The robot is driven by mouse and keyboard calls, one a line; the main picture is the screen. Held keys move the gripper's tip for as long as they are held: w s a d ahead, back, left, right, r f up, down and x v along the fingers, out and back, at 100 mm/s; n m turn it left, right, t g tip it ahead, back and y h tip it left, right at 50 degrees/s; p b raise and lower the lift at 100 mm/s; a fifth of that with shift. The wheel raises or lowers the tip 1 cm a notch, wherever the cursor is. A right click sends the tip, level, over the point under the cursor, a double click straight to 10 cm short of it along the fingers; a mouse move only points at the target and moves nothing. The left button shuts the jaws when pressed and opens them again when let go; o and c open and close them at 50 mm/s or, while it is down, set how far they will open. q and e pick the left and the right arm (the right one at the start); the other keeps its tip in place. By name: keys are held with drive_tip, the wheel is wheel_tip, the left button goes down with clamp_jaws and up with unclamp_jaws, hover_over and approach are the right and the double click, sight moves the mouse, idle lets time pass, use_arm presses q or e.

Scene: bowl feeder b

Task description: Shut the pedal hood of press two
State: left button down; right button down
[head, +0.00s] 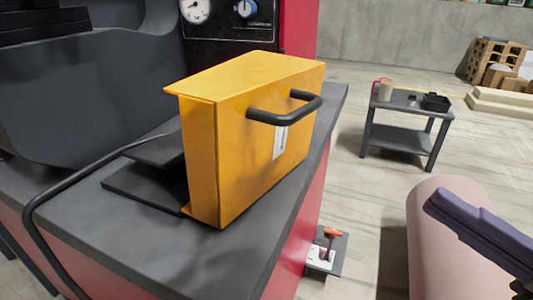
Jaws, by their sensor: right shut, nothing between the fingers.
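The pedal hood (260,135) is a yellow box-shaped cover standing upright on the dark bench top in the middle of the head view. A black bar handle (287,110) sticks out from its right face, above a small white label. The dark pedal plates (150,185) lie uncovered at the hood's left, so the hood looks open; its inside and hinge are hidden. My right gripper (438,203) is at the right, shut and empty, well apart from the handle. My left gripper is out of view.
The press bench (225,262) has a dark top and red sides. A black cable (70,180) runs along its left. Gauges (195,10) are behind the hood. A small grey table (400,105) stands back right. A red-handled item (330,235) sits low beside the bench.

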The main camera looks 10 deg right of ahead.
use_arm(q)
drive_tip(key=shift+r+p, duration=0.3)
drive_tip(key=shift+p, duration=0.35)
use_arm(e)
approach(300, 119)
drive_tip(key=x, duration=0.7)
